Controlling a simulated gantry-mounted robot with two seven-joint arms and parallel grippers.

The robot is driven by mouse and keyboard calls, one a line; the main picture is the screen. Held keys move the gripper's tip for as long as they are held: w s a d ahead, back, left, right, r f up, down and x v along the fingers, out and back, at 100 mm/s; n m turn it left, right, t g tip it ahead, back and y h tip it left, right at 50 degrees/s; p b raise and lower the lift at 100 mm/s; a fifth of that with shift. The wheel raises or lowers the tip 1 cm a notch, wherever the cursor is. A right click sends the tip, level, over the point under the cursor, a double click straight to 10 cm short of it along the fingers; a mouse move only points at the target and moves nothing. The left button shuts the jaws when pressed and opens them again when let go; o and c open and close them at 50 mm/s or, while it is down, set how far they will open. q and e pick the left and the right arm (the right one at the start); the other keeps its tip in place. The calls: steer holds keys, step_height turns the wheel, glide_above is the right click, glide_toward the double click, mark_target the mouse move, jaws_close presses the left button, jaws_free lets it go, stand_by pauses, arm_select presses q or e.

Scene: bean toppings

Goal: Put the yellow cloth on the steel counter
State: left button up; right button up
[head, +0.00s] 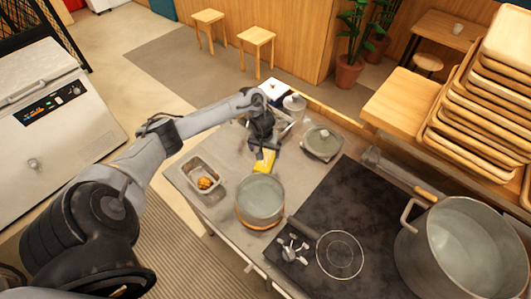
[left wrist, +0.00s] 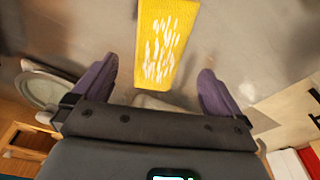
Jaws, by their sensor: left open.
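The yellow cloth (head: 264,161) shows on or just above the steel counter (head: 225,157), behind the pot; I cannot tell whether all of it touches the counter. In the left wrist view the cloth (left wrist: 163,45) is a yellow strip with white marks, in front of the gap between the fingers. My left gripper (head: 263,142) is just beyond the cloth in the head view, pointing down. In the left wrist view my left gripper (left wrist: 157,85) has its two purple fingers wide apart, with neither touching the cloth. My right gripper is not in view.
A pot (head: 261,198) stands close in front of the cloth. A steel tray with food (head: 203,178) is to the left, and a lidded pot (head: 321,142) to the right. A dark cooktop (head: 350,215) and a large pot (head: 460,245) are farther right.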

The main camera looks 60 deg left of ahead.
mark_target(264, 161)
arm_select(q)
steer(key=shift+s+d+r+p, duration=0.1)
steer(key=shift+r+p, duration=0.3)
steer(key=shift+r, duration=0.55)
steer(key=shift+s+d+r+p, duration=0.15)
steer(key=shift+r+p, duration=0.25)
steer(key=shift+r, duration=0.6)
steer(key=shift+s+d+r+p, duration=0.1)
steer(key=shift+r+p, duration=0.3)
steer(key=shift+r, duration=0.55)
